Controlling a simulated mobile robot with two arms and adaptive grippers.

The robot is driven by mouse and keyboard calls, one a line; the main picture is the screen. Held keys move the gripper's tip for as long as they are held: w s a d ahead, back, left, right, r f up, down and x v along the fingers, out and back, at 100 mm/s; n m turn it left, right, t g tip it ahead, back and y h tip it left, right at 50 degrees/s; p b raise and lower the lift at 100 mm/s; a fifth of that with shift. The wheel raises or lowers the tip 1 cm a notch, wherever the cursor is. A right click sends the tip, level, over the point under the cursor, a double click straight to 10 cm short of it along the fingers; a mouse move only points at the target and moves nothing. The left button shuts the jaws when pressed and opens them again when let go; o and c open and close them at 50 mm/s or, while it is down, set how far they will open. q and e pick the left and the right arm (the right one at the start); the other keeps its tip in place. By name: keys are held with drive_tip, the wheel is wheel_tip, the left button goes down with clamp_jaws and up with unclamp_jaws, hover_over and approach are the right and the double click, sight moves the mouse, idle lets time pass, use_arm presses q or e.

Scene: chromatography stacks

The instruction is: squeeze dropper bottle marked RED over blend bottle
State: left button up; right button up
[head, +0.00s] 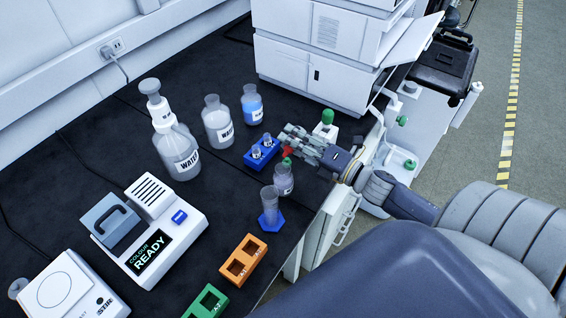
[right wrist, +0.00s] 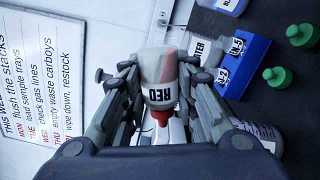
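My right gripper (head: 292,142) is over the bench near its right edge. In the right wrist view its fingers (right wrist: 162,78) close on both sides of a pale dropper bottle marked RED (right wrist: 160,78). The bottle's red tip points to the bottom of that picture. In the head view only a bit of red (head: 287,152) shows at the fingers. Just below it stands a clear labelled bottle (head: 284,182), its label too small to read; I cannot tell whether it is the blend bottle. My left gripper is out of view.
A blue rack (head: 252,161) with vials is left of the gripper, a green-capped bottle (head: 326,127) behind it. WATER bottle (head: 177,150), other labelled bottles, a blue-based cylinder (head: 269,208), orange rack (head: 257,243) and READY colour meter (head: 185,222) stand around. White instrument stacks (head: 310,75) rise behind.

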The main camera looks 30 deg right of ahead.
drive_tip(key=shift+m+p, duration=0.5)
drive_tip(key=shift+p, duration=0.05)
drive_tip(key=shift+d+f+m+p, duration=0.1)
drive_tip(key=shift+f+m+p, duration=0.2)
drive_tip(key=shift+m, duration=0.5)
drive_tip(key=m+p, duration=0.1)
drive_tip(key=r+m+p, duration=0.1)
drive_tip(key=shift+p, duration=0.35)
drive_tip(key=shift+f+m, duration=0.1)
drive_tip(key=shift+m, duration=0.4)
drive_tip(key=shift+f, duration=0.15)
